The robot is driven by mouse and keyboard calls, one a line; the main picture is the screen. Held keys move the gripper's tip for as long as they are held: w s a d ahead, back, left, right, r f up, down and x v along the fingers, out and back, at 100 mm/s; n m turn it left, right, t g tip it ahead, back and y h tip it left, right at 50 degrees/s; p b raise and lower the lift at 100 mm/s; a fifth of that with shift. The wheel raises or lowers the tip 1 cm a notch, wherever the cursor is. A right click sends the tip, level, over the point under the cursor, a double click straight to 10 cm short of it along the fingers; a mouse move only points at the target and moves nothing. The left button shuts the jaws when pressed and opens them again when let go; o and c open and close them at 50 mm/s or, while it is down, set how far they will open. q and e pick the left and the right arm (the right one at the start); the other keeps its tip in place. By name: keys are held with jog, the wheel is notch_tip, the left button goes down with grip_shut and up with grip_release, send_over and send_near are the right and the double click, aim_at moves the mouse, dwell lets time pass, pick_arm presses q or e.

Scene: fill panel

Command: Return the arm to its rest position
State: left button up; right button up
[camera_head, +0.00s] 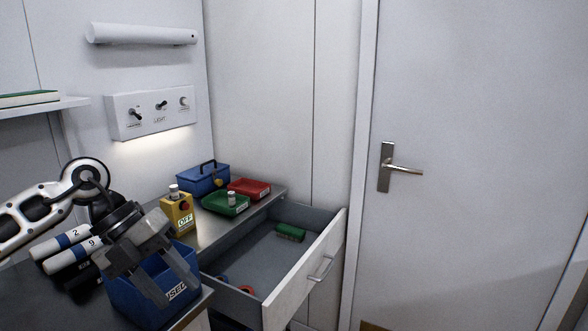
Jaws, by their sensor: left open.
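My left arm comes in from the left edge of the head view, and my left gripper (172,284) hangs at its end. The gripper points down over a blue bin (136,302) with a partly legible label. Its two fingers are apart, with nothing seen between them. The gripper hides part of the bin, so I cannot tell whether the fingertips touch it. My right gripper is not in view.
A drawer (257,262) stands open right of the counter, with a green item (290,232) inside. On the counter are a yellow OFF box (178,216), a green tray (226,204), a red tray (250,188) and a blue toolbox (204,180). A closed door (470,150) is at right.

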pick_arm(q)
jog(key=s+d+f+n+t+h, duration=0.1)
jog(key=s+d+n+t+h, duration=0.2)
jog(key=d+h, duration=0.5)
jog(key=s+d+n+t+h, duration=0.1)
jog(key=d+n+t+h, duration=0.3)
jog(key=d, duration=0.6)
jog(key=a+f+n+t+y, duration=0.4)
jog(key=f+n+t+y, duration=0.15)
jog(key=f+n, duration=0.35)
jog(key=a+f+n+t+y, duration=0.45)
jog(key=f+n+y, duration=0.25)
jog(key=n, duration=0.4)
jog(key=s+a+f+n+g+y, duration=0.1)
jog(key=s+a+f+n+g, duration=0.1)
jog(key=s+f, duration=0.4)
jog(key=s+a+f+n+g+y, duration=0.2)
jog(key=s+f+n+g, duration=0.1)
jog(key=s+f, duration=0.3)
jog(key=shift+s+a+f+g, duration=0.3)
jog(key=shift+g, duration=0.1)
jog(key=shift+c, duration=0.4)
